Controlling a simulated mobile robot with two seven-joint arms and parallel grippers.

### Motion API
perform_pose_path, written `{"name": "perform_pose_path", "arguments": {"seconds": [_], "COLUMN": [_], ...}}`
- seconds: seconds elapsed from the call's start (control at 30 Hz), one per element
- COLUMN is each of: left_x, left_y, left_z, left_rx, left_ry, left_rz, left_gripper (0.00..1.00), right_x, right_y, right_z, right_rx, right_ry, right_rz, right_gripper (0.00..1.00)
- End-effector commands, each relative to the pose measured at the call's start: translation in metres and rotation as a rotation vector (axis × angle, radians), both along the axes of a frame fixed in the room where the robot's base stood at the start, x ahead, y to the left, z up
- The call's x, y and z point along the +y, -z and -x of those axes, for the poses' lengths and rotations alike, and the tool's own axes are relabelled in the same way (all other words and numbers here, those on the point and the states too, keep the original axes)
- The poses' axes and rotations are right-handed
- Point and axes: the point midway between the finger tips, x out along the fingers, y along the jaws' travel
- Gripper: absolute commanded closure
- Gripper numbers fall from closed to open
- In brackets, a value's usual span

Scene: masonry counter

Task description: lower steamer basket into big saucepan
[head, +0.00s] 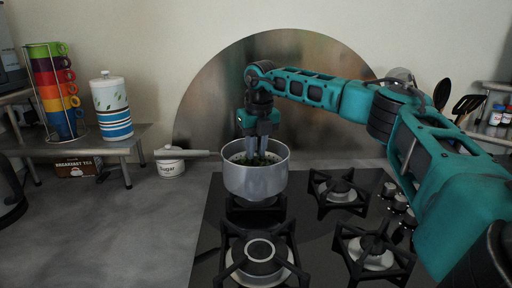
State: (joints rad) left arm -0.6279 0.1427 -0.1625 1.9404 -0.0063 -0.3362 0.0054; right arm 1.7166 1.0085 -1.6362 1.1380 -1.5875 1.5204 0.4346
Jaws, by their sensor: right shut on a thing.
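The big saucepan (256,182) is a grey metal pot. It stands upright on the back left burner of the hob, with a long handle (187,153) pointing left. My right gripper (256,158) comes down from above, with its fingers inside the saucepan's rim. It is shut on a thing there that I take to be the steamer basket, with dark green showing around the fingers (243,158). The pan wall and the fingers hide most of the basket, so I cannot tell whether it touches the pan's bottom. My left gripper is not in view.
The black hob (305,225) has several burners with raised grates. A metal shelf (75,145) at left holds a rack of coloured cups (58,95) and a canister (111,105). The left counter (120,225) is clear.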

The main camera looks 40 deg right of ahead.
Motion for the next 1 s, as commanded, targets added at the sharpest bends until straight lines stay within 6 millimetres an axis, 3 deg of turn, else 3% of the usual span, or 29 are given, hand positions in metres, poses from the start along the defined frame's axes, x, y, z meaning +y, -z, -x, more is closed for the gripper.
{"name": "perform_pose_path", "arguments": {"seconds": [0.23,0.27,0.57,0.83,1.0], "left_x": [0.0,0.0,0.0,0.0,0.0], "left_y": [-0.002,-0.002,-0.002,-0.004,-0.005], "left_z": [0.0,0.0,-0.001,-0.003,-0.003], "left_rx": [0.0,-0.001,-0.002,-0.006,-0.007], "left_ry": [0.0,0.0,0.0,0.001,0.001], "left_rz": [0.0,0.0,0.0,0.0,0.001], "left_gripper": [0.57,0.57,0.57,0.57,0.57], "right_x": [0.0,0.0,0.0,0.0,0.001], "right_y": [0.003,0.003,0.003,0.002,-0.016], "right_z": [0.0,0.0,0.0,0.0,0.002], "right_rx": [-0.002,-0.002,-0.001,0.0,-0.003], "right_ry": [0.0,0.0,0.0,0.0,0.0], "right_rz": [0.001,0.001,0.0,0.0,0.0], "right_gripper": [1.0,0.77,0.48,0.48,0.48]}}
